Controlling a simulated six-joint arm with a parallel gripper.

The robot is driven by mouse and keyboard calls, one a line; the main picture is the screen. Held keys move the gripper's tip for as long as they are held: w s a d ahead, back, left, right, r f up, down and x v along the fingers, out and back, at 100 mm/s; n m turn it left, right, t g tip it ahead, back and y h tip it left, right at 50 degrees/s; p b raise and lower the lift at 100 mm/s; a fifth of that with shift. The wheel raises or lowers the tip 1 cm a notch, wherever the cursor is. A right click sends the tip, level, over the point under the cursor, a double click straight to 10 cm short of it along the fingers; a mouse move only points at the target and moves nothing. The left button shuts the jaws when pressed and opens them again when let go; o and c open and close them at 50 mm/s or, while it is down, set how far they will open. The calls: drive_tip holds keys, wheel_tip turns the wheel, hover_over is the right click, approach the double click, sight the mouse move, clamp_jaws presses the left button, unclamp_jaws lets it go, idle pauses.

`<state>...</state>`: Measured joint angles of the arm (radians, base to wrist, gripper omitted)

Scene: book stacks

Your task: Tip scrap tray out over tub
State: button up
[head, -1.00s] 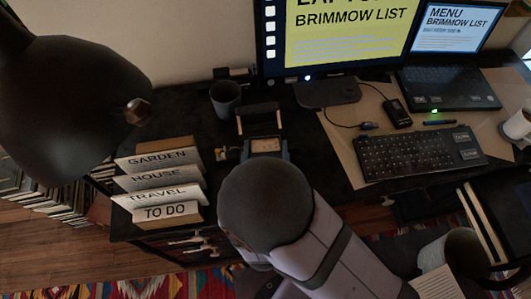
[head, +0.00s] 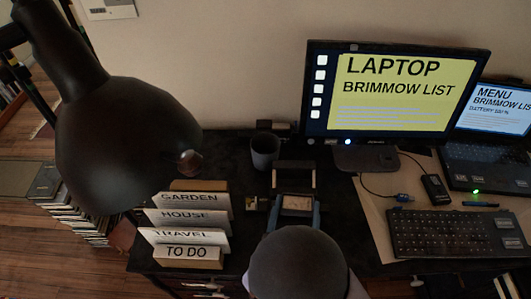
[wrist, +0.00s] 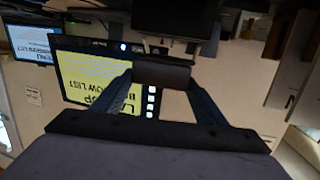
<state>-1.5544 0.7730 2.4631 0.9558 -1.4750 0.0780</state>
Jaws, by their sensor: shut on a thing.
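My gripper (head: 294,185) is in the middle of the head view, above the dark desk, with its blue fingers either side of a dark, bar-like piece. The wrist view also shows this dark piece (wrist: 162,73) pinched between the fingertips. It may be the scrap tray, seen edge-on; its inside and any contents do not show. A pale panel shows between the fingers in the head view; I cannot tell what it is. A dark grey round container (head: 265,151) stands just left of and behind the gripper. I cannot tell whether it is the tub.
A monitor (head: 397,95) stands behind to the right, with a keyboard (head: 447,232) and laptop (head: 490,165) further right. Labelled dividers (head: 190,222) stand left of the gripper. A large dark lamp head (head: 128,155) hangs at the left.

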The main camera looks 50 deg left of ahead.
drive_tip(key=shift+w+d+r+p, duration=0.2)
drive_tip(key=shift+w+r+p, duration=0.1)
drive_tip(key=shift+r+p, duration=0.2)
drive_tip(key=w+a+r+m+t+h+p, duration=0.25)
drive_tip(key=w+r+p, duration=0.25)
drive_tip(key=w+p, duration=0.25)
drive_tip(key=w+a+r+n+g+y+p, duration=0.1)
drive_tip(key=a+r, duration=0.1)
drive_tip(key=a, duration=0.8)
drive_tip(key=w+a+r+n+g+y, duration=0.1)
drive_tip(key=w+a+r, duration=0.1)
drive_tip(key=a, duration=0.8)
drive_tip(key=shift+a+r+y+p, duration=0.2)
drive_tip(key=shift+a+y+p, duration=0.15)
drive_tip(key=shift+a+p, duration=0.05)
drive_tip(key=shift+g, duration=0.25)
